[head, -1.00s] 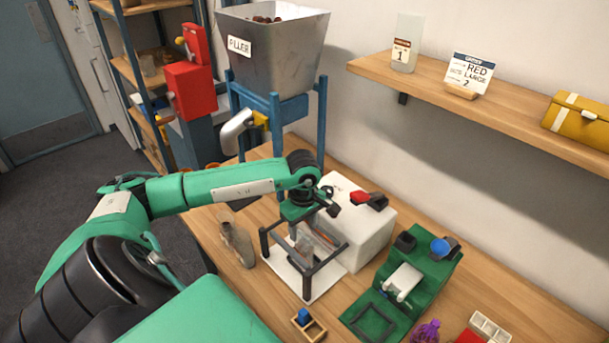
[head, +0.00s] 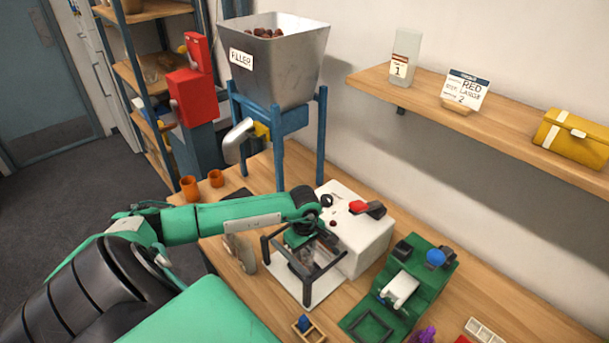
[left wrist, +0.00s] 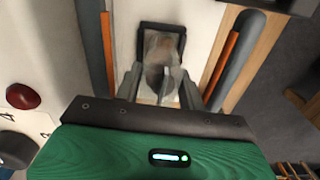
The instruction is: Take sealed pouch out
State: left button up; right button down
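The pouch (head: 318,251) is a clear, brownish packet inside the black-posted frame of the sealer (head: 338,281), beside its white box. In the left wrist view the pouch (left wrist: 162,50) stands upright within a dark rectangular rim. My left gripper (head: 306,238) reaches down into the top of this frame. In the left wrist view its two grey fingers (left wrist: 160,88) are apart, one on each side of the pouch. Whether they touch it is hard to tell. My right gripper is not in view.
The white box (head: 350,215) with a red knob stands right behind the frame. A green device (head: 410,290) is to the right. The steel filler hopper (head: 275,60) rises behind on blue legs. Orange cups (head: 190,188) stand at left. A shelf (head: 480,115) runs along the wall.

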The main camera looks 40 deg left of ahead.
pick_arm(q)
jog(key=c, duration=0.7)
jog(key=shift+r, duration=0.15)
jog(key=shift+c, duration=0.2)
